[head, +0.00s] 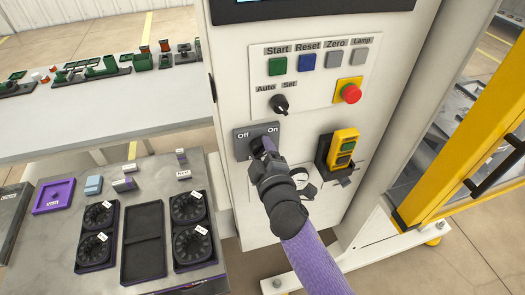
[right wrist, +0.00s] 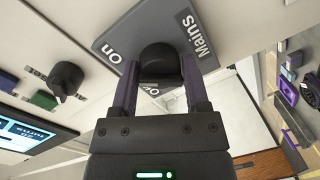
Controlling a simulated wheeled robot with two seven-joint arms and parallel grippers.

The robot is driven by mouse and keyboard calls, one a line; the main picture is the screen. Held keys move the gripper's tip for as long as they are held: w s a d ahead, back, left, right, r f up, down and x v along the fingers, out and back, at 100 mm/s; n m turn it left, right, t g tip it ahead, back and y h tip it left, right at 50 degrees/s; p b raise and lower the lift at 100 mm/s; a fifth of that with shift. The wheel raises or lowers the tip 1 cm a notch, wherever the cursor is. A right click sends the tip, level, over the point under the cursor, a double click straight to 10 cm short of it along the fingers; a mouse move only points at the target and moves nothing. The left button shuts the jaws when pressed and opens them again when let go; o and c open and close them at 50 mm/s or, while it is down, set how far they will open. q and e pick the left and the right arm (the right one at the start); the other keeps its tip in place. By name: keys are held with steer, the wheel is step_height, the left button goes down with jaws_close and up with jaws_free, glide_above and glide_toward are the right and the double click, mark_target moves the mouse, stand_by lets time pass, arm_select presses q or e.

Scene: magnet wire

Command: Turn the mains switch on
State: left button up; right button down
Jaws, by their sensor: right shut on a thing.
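The mains switch is a black knob (right wrist: 158,62) on a grey plate (head: 242,144) low on the white machine front. In the head view the plate reads Off at left and On at right. The right wrist view shows the plate (right wrist: 118,30) with Mains and On, and other lettering partly covered below the knob. My right gripper (head: 264,146) is at the plate, its two fingers (right wrist: 160,80) on either side of the knob and shut on it. The gripper hides most of the knob in the head view, and I cannot tell which way it points. My left gripper is not in view.
Above are the Auto/Set selector (head: 279,103), a row of buttons and the red emergency stop (head: 351,93). A yellow-and-black switch box (head: 342,148) sits right of my gripper. A low table (head: 60,245) with trays stands left; a yellow frame (head: 470,130) stands right.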

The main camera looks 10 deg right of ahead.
steer(key=shift+r, duration=0.15)
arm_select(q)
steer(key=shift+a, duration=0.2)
arm_select(e)
steer(key=shift+c, duration=0.5)
jaws_free()
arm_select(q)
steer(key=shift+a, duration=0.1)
arm_select(e)
steer(key=shift+s, duration=0.1)
